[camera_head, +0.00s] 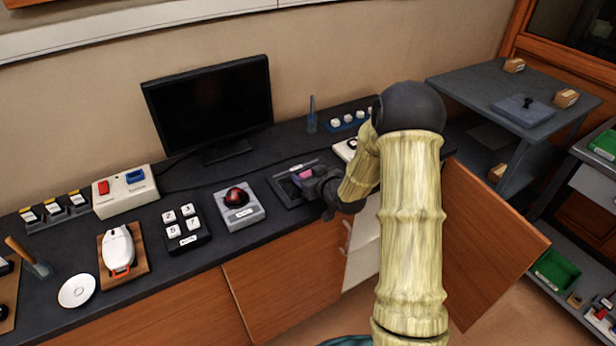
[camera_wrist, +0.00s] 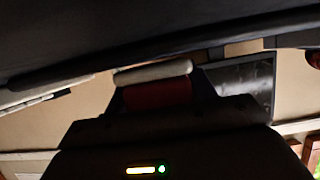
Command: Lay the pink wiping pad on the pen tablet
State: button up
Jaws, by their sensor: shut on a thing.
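The pink wiping pad (camera_head: 305,174) shows as a small pink patch at the tip of my gripper (camera_head: 312,182). My gripper is shut on it, over or very near the dark pen tablet (camera_head: 284,190) on the counter. I cannot tell whether the pad touches the tablet. The gripper hides the tablet's right part. In the wrist view, a dark red block with a pale rounded strip (camera_wrist: 152,73) along its top shows at the gripper; it seems to be the held pad. The tablet cannot be made out there.
A grey box with a red trackball (camera_head: 237,198) stands left of the tablet, and a number keypad (camera_head: 183,228) further left. A black monitor (camera_head: 208,102) stands behind. A blue tray with white knobs (camera_head: 347,121) and a blue pen holder (camera_head: 312,122) are at the back.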

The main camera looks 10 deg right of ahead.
jog(key=shift+f, duration=0.15)
jog(key=o, duration=1)
jog(key=shift+c, duration=0.2)
jog(key=v, duration=1.2)
jog(key=shift+w, duration=0.1)
